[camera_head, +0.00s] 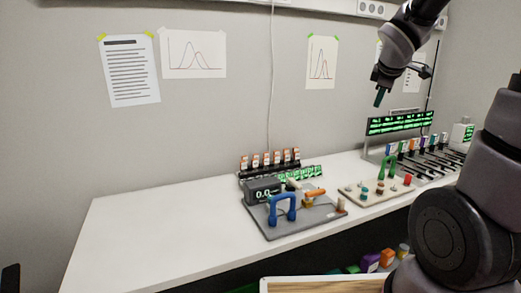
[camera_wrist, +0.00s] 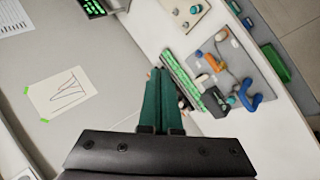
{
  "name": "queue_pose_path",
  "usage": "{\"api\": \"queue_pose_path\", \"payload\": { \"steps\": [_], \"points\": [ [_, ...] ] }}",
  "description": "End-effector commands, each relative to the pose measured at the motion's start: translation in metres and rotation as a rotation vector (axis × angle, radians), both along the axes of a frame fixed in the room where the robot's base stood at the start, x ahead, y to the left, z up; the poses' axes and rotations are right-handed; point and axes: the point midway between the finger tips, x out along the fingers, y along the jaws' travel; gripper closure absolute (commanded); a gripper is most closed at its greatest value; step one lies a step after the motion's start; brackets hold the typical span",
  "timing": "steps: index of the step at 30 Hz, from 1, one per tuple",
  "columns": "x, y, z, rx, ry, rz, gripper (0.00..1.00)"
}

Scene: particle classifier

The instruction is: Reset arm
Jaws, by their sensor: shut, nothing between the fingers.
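My gripper (camera_head: 379,97) is raised in the air above the back right of the bench, in front of the wall. Its fingers point down and it holds nothing. In the wrist view my gripper's green fingers (camera_wrist: 165,72) lie side by side, shut. My arm comes in from the right in the head view. The gripper is well apart from everything on the white bench (camera_head: 140,226).
A grey board (camera_head: 300,226) with a blue handle (camera_head: 282,208) and a display (camera_head: 263,191) stands mid-bench. To its right are a beige board (camera_head: 362,199) with a green handle (camera_head: 388,167) and a green-lit display (camera_head: 400,122). The bench's left part is clear.

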Motion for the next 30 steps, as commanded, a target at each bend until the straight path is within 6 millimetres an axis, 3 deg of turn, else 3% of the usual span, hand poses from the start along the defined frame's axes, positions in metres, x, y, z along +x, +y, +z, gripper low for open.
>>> {"api": "queue_pose_path", "payload": {
  "steps": [1, 6, 9, 13, 19, 30],
  "points": [
    [-0.025, 0.003, 0.013, 0.122, -0.023, -0.121, 1.00],
    [-0.106, 0.029, 0.030, 0.563, -0.033, -0.515, 1.00],
    [-0.148, 0.053, 0.034, 0.798, -0.008, -0.703, 1.00],
    [-0.188, 0.081, 0.036, 1.025, 0.042, -0.877, 1.00],
    [-0.213, 0.103, 0.037, 1.173, 0.092, -0.987, 1.00],
    [-0.214, 0.104, 0.037, 1.178, 0.095, -0.992, 1.00]
  ]
}}
